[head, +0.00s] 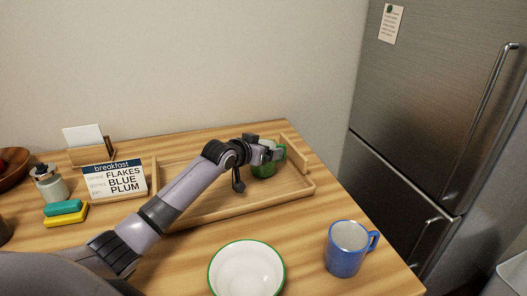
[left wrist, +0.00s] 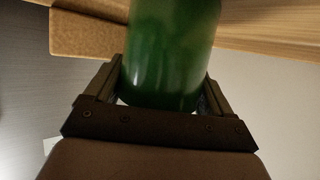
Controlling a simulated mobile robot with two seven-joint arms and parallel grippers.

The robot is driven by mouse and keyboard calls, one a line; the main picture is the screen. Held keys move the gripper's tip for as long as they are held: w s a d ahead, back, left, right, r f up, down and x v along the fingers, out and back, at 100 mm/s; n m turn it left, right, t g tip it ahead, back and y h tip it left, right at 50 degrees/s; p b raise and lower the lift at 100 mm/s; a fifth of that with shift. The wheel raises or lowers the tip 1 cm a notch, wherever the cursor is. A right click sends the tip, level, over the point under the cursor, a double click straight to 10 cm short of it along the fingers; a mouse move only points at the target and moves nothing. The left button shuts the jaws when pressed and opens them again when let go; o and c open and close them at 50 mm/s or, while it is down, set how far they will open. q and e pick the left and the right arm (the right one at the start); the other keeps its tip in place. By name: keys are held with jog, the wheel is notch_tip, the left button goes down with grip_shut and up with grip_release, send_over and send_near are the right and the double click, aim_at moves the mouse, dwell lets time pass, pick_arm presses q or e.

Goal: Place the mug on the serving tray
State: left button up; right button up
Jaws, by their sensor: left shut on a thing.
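A green mug (head: 263,171) is at the right end of the wooden serving tray (head: 240,207), inside its rim in the head view. My left gripper (head: 265,153) is shut on this mug, with the handle showing to the right. In the left wrist view the mug's green body (left wrist: 172,50) fills the space between the fingers. I cannot tell whether its base touches the tray. A blue mug (head: 344,258) with a white inside stands upright on the table at the front right, off the tray, handle to the right. My right gripper is not in view.
A breakfast card (head: 117,180) reads FLAKES, BLUE, PLUM. A green-rimmed white bowl (head: 246,268) sits at the front. Yellow (head: 66,217) and teal (head: 63,208) blocks, a jar (head: 50,185) and a card holder (head: 92,153) are at left. A fridge (head: 430,110) stands at right.

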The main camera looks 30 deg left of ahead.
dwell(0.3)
pick_arm(q)
jog(key=o, duration=1.1)
jog(key=shift+f, duration=0.15)
jog(key=p+v, duration=0.1)
jog(key=v, duration=1.1)
jog(key=shift+r+p, duration=0.2)
jog(key=shift+p, duration=0.15)
